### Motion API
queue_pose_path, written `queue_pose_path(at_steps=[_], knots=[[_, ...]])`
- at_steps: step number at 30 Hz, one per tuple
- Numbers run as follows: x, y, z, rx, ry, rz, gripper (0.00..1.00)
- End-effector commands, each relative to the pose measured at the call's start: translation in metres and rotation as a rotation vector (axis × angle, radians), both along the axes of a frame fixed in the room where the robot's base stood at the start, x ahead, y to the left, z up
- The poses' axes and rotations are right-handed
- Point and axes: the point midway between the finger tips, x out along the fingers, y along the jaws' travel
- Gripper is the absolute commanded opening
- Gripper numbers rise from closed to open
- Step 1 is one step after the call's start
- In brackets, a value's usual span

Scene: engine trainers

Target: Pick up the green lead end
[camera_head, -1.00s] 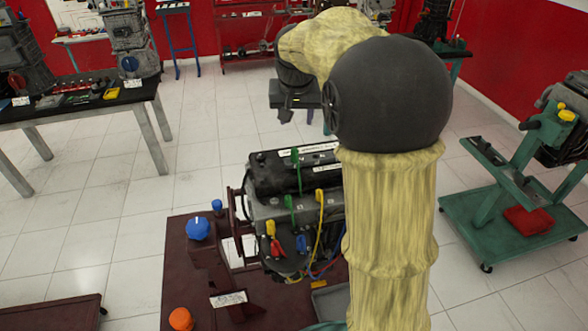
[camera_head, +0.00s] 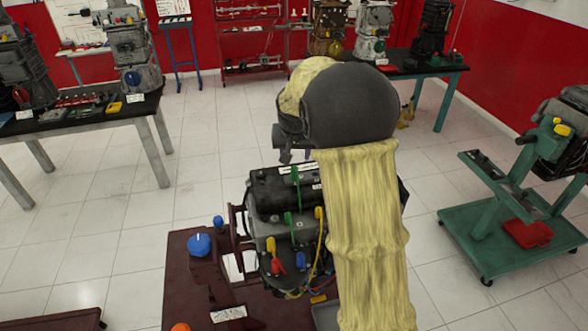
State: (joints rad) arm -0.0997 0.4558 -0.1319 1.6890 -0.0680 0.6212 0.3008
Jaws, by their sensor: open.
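Two green lead ends show on the engine trainer (camera_head: 262,190). The upper green lead end (camera_head: 296,174) stands at the black top cover, and the lower green lead end (camera_head: 288,218) is on the front face. I cannot tell which one the task means. My gripper (camera_head: 292,157) is partly hidden behind my own arm. Its dark fingers point down just above and behind the upper green lead end in the picture; it is open, and nothing shows between the fingers. Whether it touches the engine cannot be told.
The dark red stand (camera_head: 190,285) carries a blue knob (camera_head: 199,245). A green wheeled stand (camera_head: 470,235) is at right, a black-topped table (camera_head: 90,118) at left.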

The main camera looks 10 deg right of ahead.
Motion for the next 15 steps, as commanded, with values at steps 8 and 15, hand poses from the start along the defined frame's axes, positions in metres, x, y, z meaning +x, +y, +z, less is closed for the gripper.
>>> queue_pose_path(at_steps=[8,15], knots=[[0.012,-0.004,-0.031,0.0,0.0,-0.001,0.46],[0.012,-0.004,-0.032,0.0,-0.001,-0.001,0.46]])
